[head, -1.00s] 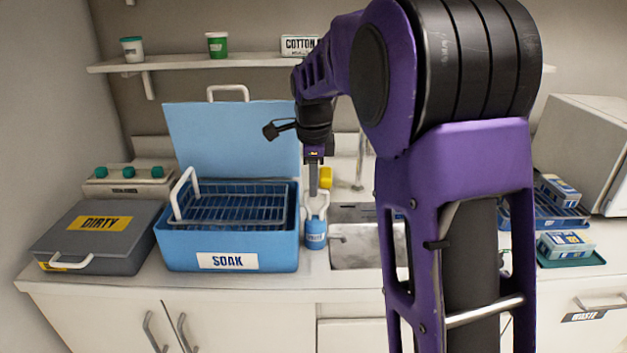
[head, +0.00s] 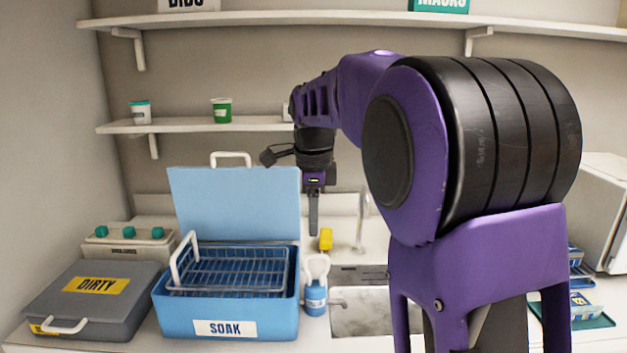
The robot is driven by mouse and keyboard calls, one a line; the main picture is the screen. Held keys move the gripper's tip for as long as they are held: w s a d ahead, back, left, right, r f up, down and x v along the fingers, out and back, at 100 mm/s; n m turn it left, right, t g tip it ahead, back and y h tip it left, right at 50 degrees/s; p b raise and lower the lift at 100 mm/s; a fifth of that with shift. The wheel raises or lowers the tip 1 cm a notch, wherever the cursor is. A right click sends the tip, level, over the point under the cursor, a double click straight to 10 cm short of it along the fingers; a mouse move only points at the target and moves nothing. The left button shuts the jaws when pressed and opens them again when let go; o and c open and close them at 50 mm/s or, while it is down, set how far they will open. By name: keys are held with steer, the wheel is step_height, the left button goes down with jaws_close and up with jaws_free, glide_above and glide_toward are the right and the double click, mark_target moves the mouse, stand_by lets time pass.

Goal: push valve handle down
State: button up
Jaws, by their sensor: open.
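My gripper (head: 314,228) hangs pointing down above the counter, left of the sink tap (head: 361,222). Its fingers overlap from this side; it holds nothing that I can see. A small yellow block-like piece (head: 326,239) shows just right of the fingertips; I cannot tell whether it is the valve handle or how far behind the fingers it lies. My arm hides the sink's right side.
A blue SOAK tub (head: 225,310) with a wire basket (head: 230,268) and raised lid stands left of the gripper. A blue-and-white bottle (head: 316,296) stands between tub and sink. A grey DIRTY case (head: 95,298) is far left. A shelf (head: 190,126) runs above.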

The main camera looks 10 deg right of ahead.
step_height(320, 180, up, 8)
steer(key=s+p, duration=0.1)
steer(key=shift+s+a, duration=0.15)
steer(key=shift+s, duration=0.15)
